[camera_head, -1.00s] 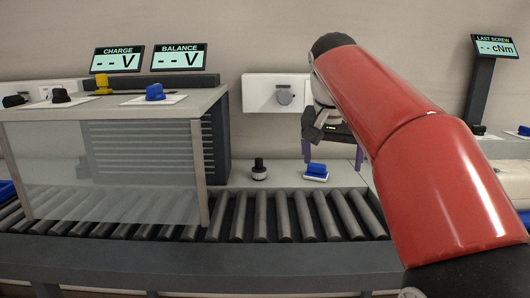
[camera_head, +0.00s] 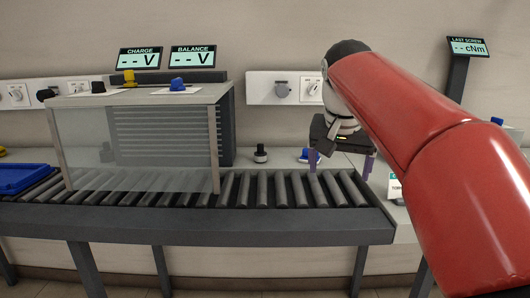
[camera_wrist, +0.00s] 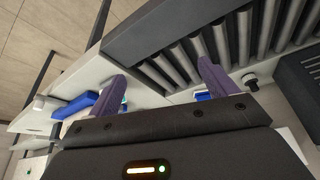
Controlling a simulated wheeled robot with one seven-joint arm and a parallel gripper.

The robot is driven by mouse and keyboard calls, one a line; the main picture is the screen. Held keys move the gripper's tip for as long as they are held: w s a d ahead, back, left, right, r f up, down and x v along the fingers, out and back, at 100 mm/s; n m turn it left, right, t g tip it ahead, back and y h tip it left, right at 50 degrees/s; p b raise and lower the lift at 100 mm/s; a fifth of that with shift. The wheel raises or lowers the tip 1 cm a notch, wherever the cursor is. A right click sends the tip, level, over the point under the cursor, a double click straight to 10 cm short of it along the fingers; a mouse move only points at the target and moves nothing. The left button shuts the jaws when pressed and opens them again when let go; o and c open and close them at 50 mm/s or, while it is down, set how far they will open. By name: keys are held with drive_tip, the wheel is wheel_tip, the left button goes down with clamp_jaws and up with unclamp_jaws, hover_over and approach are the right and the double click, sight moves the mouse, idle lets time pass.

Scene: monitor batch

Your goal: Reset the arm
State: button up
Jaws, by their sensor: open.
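My gripper (camera_head: 340,166) is open, its two purple fingers pointing down over the right part of the roller conveyor (camera_head: 240,188). Nothing shows between the fingers; they also show in the wrist view (camera_wrist: 163,74). My red arm reaches in from the right of the head view. A small blue-and-white object (camera_head: 304,155) lies on the ledge behind the conveyor, partly hidden by the left finger. A black-and-white knob (camera_head: 261,154) stands to its left, apart from the gripper.
A clear-fronted cabinet (camera_head: 140,150) stands over the conveyor at left, with a yellow item (camera_head: 129,77) and a blue item (camera_head: 178,84) on top. A blue tray (camera_head: 22,178) is at far left. A screen on a post (camera_head: 468,47) stands at right.

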drive_tip(key=s+f+n+t+y, duration=0.1)
drive_tip(key=s+f+n, duration=0.3)
drive_tip(key=s+f, duration=1.7)
drive_tip(key=shift+s+d+f, duration=0.35)
drive_tip(key=shift+s, duration=0.45)
